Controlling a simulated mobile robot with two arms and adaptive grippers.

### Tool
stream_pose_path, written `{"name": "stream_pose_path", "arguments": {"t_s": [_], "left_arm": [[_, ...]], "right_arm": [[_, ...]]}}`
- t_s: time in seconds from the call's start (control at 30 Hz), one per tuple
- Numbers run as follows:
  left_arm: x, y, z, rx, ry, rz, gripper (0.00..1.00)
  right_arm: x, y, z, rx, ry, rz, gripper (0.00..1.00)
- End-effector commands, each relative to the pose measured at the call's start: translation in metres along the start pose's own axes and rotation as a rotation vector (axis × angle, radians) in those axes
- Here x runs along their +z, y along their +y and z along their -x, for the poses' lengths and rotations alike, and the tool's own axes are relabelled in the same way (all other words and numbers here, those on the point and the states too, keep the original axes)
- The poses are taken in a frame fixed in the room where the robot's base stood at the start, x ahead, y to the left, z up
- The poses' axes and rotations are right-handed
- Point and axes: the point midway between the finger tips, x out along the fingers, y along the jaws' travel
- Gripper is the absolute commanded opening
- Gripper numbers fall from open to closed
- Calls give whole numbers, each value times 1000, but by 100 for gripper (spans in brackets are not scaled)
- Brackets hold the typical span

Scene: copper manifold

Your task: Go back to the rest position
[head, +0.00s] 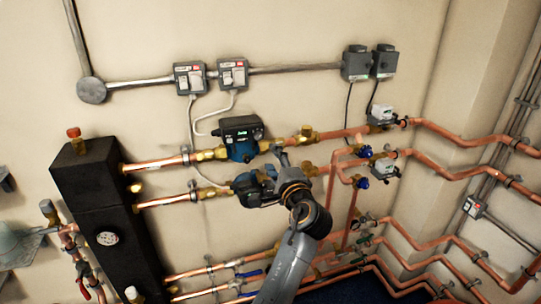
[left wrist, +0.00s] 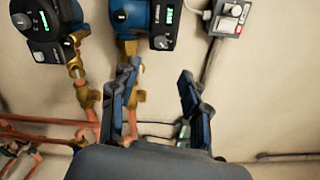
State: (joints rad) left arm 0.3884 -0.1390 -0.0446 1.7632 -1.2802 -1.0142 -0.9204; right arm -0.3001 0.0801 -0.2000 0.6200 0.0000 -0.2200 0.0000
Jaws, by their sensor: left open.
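My left gripper (head: 268,170) reaches in from the bottom of the head view, in front of the two pumps on the copper pipes. In the left wrist view its two blue-grey fingers (left wrist: 160,75) stand wide apart with nothing between them. The upper pump (head: 241,138) is blue and black with a green display; it also shows at the top of the left wrist view (left wrist: 150,22). The lower pump (head: 248,187) is partly hidden behind the gripper; it shows at the wrist view's upper left (left wrist: 42,20). Whether the gripper touches a pump cannot be told. My right gripper is not in view.
A tall black manifold block (head: 105,200) stands at the left. Copper pipes (head: 160,163) cross the wall, with valve actuators (head: 384,168) at the right. Switch boxes (head: 190,78) sit above the pumps, with cables hanging down. More pipes (head: 400,285) run low along the right.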

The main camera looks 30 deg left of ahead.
Motion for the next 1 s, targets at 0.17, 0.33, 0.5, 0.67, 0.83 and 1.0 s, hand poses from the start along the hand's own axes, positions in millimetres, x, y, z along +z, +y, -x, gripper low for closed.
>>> {"name": "stream_pose_path", "arguments": {"t_s": [0.17, 0.33, 0.5, 0.67, 0.83, 1.0], "left_arm": [[0, 0, 1, 0, 0, 0, 47], [0, 0, 1, 0, 0, 0, 47], [-1, 1, 1, 1, 2, 0, 47], [-23, 37, 1, 40, 66, -6, 47], [-74, 141, 13, 173, 229, 7, 47], [-108, 264, 44, 363, 372, 54, 47]], "right_arm": [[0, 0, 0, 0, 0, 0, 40], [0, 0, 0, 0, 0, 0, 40], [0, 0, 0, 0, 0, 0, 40], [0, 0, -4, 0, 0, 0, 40], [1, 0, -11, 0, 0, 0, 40], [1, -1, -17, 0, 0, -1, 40]]}}
